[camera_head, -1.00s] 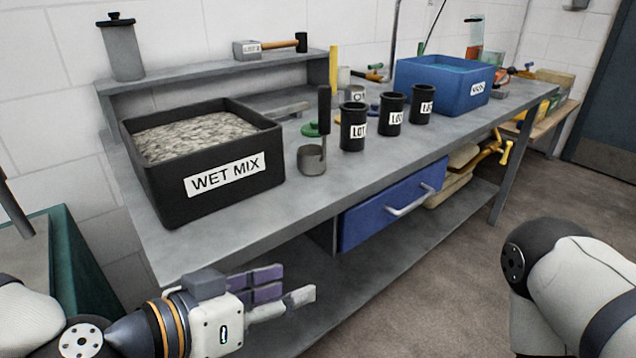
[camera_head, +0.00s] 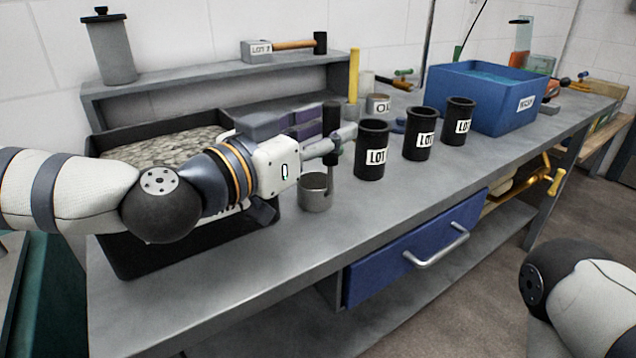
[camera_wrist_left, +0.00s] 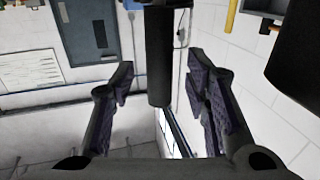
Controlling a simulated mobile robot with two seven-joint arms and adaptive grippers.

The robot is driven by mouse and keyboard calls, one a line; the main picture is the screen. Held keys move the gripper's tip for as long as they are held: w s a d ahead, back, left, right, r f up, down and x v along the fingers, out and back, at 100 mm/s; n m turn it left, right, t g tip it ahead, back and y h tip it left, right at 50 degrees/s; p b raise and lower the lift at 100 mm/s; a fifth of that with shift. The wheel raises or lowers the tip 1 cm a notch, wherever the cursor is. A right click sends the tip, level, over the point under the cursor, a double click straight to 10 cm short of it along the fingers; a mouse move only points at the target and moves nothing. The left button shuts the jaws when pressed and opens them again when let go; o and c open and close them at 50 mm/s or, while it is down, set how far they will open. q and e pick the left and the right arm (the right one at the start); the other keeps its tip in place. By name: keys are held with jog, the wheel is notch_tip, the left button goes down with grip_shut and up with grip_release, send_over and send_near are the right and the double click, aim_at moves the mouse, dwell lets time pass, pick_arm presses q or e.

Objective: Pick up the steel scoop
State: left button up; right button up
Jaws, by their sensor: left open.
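The steel scoop (camera_head: 314,193) stands on the workbench in the head view, a small grey cup with an upright black handle. My left gripper (camera_head: 335,136) is at the height of the handle, its fingers pointing right. In the left wrist view the black handle (camera_wrist_left: 160,58) stands between the two open fingers (camera_wrist_left: 165,95), with a gap on each side. The scoop's cup is not visible in that view. My right gripper is out of view; only part of my right arm shows at the lower right of the head view.
Black LOT cups (camera_head: 371,150) stand close to the right of the scoop. The black wet mix tub (camera_head: 135,258) is behind and below my left arm. A blue bin (camera_head: 480,98) stands farther right. The front strip of the workbench (camera_head: 290,245) is clear.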

pick_arm(q)
jog(key=shift+x, duration=0.9)
grip_shut()
